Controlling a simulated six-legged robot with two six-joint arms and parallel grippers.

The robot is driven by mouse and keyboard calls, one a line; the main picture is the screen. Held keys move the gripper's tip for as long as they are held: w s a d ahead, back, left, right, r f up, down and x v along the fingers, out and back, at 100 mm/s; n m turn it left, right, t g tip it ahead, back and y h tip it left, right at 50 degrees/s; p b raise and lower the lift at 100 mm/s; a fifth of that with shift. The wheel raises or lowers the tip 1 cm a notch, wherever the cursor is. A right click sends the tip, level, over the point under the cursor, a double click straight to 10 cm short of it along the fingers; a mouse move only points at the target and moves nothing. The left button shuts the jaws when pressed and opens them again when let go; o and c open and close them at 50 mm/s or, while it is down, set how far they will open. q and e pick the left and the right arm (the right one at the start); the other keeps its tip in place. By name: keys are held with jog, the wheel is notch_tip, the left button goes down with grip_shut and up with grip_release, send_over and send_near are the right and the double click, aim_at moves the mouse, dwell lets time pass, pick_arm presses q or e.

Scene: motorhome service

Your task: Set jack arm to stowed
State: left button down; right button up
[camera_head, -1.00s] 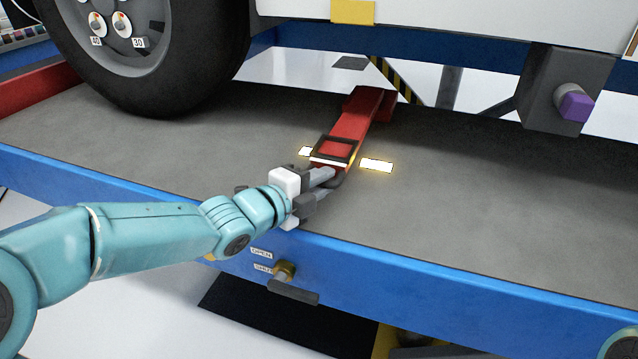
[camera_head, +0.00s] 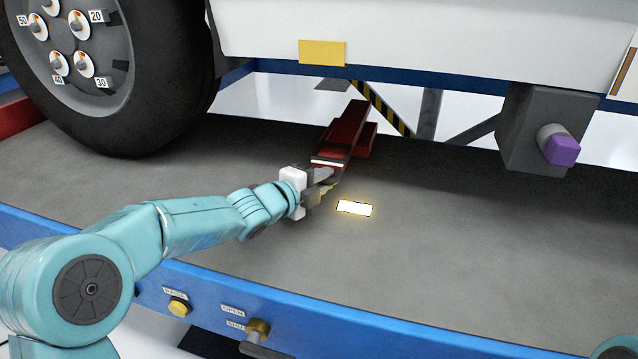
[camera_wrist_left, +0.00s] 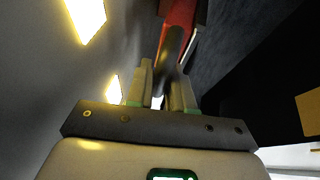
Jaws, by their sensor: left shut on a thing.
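The red jack arm (camera_head: 346,130) slants up from the grey platform towards the back, under the vehicle. A pale band crosses its near end. My left gripper (camera_head: 326,185) is at this near end. In the left wrist view, the fingers of my left gripper (camera_wrist_left: 160,85) close on a dark handle (camera_wrist_left: 172,55) at the end of the red arm (camera_wrist_left: 181,14). In the head view the gripper hides most of the handle. My right gripper is not in view.
A glowing patch (camera_head: 354,208) lies on the platform (camera_head: 480,260) right of the gripper. A big wheel (camera_head: 110,80) stands at left. A dark box with a purple knob (camera_head: 562,150) hangs at right. Labelled controls (camera_head: 257,330) sit on the blue front edge.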

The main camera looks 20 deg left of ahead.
pick_arm(q)
jog(key=shift+w+r, duration=0.15)
jog(key=shift+r, duration=0.1)
jog(key=c, duration=1.2)
grip_release()
jog(key=shift+c, duration=0.2)
jog(key=shift+o, duration=0.7)
jog(key=shift+w+f, duration=0.2)
jog(key=shift+f, duration=0.05)
jog(key=shift+s+r, duration=0.1)
jog(key=shift+s, duration=0.1)
jog(key=shift+s+a, duration=0.2)
jog(key=shift+s, duration=0.05)
jog(key=v, duration=1.5)
jog(key=shift+s+r, duration=0.2)
jog(key=shift+s, duration=0.15)
